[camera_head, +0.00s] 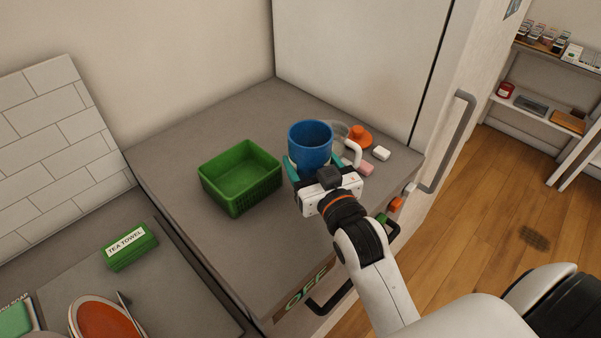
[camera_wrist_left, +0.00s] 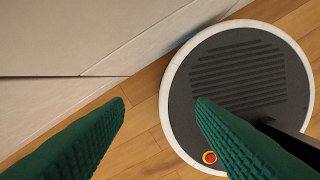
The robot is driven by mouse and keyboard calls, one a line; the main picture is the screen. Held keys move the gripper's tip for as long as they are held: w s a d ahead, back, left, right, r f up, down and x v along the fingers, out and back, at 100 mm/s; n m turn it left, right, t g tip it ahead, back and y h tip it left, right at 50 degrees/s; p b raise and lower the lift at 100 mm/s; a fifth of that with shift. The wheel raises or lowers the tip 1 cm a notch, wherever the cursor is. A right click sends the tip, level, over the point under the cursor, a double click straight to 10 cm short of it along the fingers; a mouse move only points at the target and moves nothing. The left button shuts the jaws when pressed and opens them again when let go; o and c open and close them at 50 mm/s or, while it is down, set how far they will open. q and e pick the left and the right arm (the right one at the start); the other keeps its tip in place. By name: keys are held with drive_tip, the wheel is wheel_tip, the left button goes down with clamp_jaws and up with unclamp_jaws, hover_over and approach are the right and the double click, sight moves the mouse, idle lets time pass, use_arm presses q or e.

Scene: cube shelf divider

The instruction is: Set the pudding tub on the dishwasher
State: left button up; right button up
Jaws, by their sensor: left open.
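A blue round tub (camera_head: 310,140), open at the top, is in the head view above the grey top (camera_head: 215,260) of the unit with a handle and an "OFF" sign, apparently the dishwasher. No label on the tub shows. My right gripper (camera_head: 313,165) has a teal finger on either side of the tub's lower part and appears closed on it. The tub's base is hidden, so I cannot tell whether it touches the surface. My left gripper (camera_wrist_left: 160,103) shows only in its wrist view, open and empty, pointing down over the floor.
A green basket (camera_head: 240,178) stands left of the tub. A clear vessel, an orange item (camera_head: 359,137) and small white and pink blocks crowd behind and right of it. A tall white cabinet (camera_head: 360,60) rises behind. The dishwasher's front left is clear.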

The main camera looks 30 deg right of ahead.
drive_tip(key=f, duration=0.1)
drive_tip(key=s+f, duration=0.1)
drive_tip(key=f, duration=0.1)
drive_tip(key=shift+s+f, duration=0.15)
drive_tip(key=shift+w+f, duration=0.15)
drive_tip(key=shift+f, duration=0.45)
drive_tip(key=shift+w+f, duration=0.15)
drive_tip(key=shift+f, duration=0.4)
drive_tip(key=shift+f+p, duration=0.35)
drive_tip(key=shift+f, duration=0.65)
drive_tip(key=o, duration=1.3)
drive_tip(key=shift+f, duration=0.1)
use_arm(q)
drive_tip(key=s, duration=0.3)
drive_tip(key=shift+s+a+r, duration=0.1)
drive_tip(key=shift+s+r, duration=0.05)
drive_tip(key=shift+r, duration=0.1)
use_arm(e)
drive_tip(key=shift+s, duration=0.1)
